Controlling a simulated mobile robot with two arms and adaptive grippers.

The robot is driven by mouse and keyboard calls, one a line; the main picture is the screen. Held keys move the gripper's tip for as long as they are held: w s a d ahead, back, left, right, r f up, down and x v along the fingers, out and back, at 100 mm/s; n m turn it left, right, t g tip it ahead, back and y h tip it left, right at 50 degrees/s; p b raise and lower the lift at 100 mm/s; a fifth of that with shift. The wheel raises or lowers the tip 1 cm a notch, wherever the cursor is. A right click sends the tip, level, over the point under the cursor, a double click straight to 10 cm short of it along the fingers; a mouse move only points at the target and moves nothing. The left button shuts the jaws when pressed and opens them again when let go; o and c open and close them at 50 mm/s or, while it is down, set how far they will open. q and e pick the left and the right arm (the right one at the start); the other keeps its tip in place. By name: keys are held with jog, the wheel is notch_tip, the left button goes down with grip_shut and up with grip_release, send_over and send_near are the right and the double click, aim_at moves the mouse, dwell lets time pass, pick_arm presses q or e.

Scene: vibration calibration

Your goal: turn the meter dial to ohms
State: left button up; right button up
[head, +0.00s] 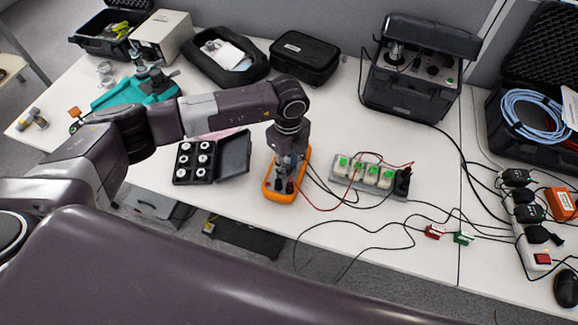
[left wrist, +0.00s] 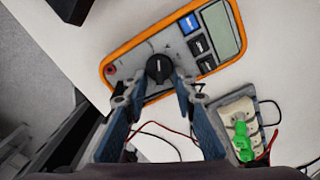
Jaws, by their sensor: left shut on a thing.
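An orange-edged meter (head: 271,186) lies on the white table near its front edge in the head view. It also shows in the left wrist view (left wrist: 118,68), with a grey screen (left wrist: 220,27), several buttons and a round black dial (left wrist: 159,69). My left gripper (head: 287,180) points down over the meter. In the left wrist view its fingertips (left wrist: 158,92) are on either side of the dial, shut on it. The dial's pointer markings are too small to read. My right gripper is not in view.
An open black case (head: 194,160) of small round parts lies to the left. A black instrument case (head: 410,85) stands behind.

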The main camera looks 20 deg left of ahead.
pick_arm(q)
jog(key=shift+s+a+m+b, duration=0.15)
jog(key=shift+m+b, duration=1)
jog(key=shift+m, duration=1.05)
jog(key=o, duration=0.9)
notch_tip(320, 180, up, 12)
jog(key=shift+o, duration=0.5)
